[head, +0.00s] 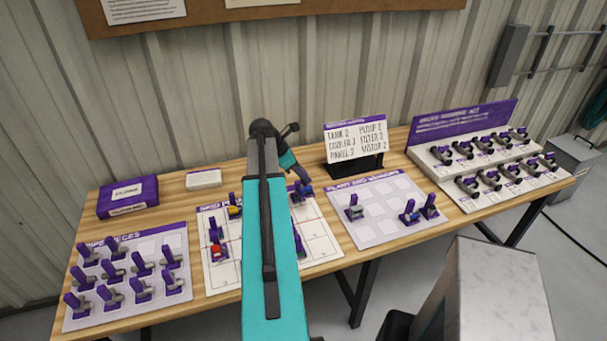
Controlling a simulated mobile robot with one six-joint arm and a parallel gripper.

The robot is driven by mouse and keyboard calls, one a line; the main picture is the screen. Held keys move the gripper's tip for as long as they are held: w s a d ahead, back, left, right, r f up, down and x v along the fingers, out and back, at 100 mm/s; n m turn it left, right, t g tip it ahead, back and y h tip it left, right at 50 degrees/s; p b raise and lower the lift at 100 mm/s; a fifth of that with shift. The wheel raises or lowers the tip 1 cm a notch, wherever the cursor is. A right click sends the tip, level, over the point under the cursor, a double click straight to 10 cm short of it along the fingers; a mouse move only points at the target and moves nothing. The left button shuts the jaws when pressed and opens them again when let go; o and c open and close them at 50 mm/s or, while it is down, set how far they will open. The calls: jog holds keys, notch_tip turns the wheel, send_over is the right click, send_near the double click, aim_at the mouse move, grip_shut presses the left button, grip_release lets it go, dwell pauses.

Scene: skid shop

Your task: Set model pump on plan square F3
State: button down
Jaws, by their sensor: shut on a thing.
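My gripper (302,177) is past the end of my teal arm, over the upper right part of the skid plan board (222,275). It is shut on a small blue model with a purple grip, likely the model pump (305,189). From this view I cannot tell whether the model touches the board. The board is white with a grid of squares, and my arm hides its middle. Square labels, F3 included, are too small to read. A yellow model (235,211), a red model (217,250) and other purple-gripped pieces stand on the board.
A grey miniatures board (375,185) to the right holds a few models. Left is a pipe pieces board (160,237) with several pieces. A purple box (127,197), a white block (204,179), a handwritten sign (356,140) and a valve rack (465,155) share the wooden table.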

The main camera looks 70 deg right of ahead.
aim_at(303, 193)
jog(key=shift+f, duration=0.15)
jog(key=shift+f+b, duration=0.9)
jog(key=shift+f, duration=1.65)
jog(key=shift+f, duration=0.2)
jog(key=shift+f+b, duration=0.45)
jog(key=shift+f, duration=1.2)
jog(key=shift+f, duration=0.7)
dwell(0.7)
jog(key=c, duration=1.6)
grip_release()
jog(key=shift+o, duration=0.2)
jog(key=shift+r+p, duration=0.65)
jog(key=shift+r, duration=0.05)
